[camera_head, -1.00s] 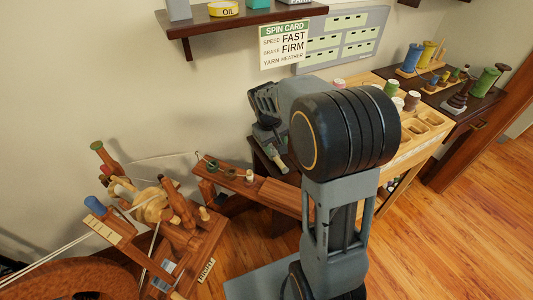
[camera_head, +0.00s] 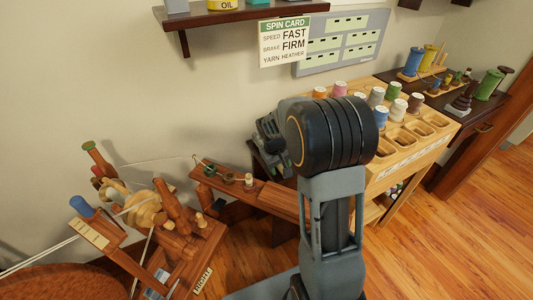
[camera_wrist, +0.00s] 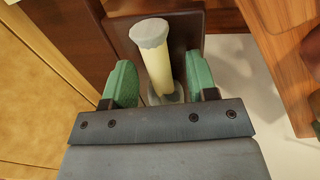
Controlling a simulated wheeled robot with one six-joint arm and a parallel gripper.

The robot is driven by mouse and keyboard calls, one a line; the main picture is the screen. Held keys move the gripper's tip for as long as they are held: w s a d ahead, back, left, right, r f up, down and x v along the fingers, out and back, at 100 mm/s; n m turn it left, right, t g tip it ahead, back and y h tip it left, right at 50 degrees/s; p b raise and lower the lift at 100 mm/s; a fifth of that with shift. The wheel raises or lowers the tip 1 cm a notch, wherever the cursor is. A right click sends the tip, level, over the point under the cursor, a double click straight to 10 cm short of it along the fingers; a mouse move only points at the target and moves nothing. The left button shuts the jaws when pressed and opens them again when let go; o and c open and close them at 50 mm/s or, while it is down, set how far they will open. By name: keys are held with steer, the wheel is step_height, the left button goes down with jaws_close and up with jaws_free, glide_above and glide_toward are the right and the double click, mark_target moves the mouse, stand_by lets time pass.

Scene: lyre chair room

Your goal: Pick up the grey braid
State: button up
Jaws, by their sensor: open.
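In the wrist view a pale cream cylinder (camera_wrist: 160,68) with light grey at both ends lies between my green fingers, over a dark brown wooden surface (camera_wrist: 190,25). It may be the grey braid wrapped in a sleeve; no plaiting shows clearly. My gripper (camera_wrist: 161,78) is open, with one finger on each side of the cylinder and a gap at each side. In the head view my gripper (camera_head: 270,145) is behind the bench, partly covered by my own arm, and the cylinder is hidden there.
A wooden spinning wheel (camera_head: 155,215) stands at the left, and its plank (camera_head: 235,182) reaches close below my gripper. A wooden rack (camera_head: 420,135) with several spools is at the right. A shelf (camera_head: 240,20) hangs above. Open wooden floor (camera_head: 450,220) lies at the lower right.

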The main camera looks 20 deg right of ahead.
steer(key=shift+f, duration=0.1)
steer(key=shift+c, duration=0.2)
jaws_close()
stand_by(0.4)
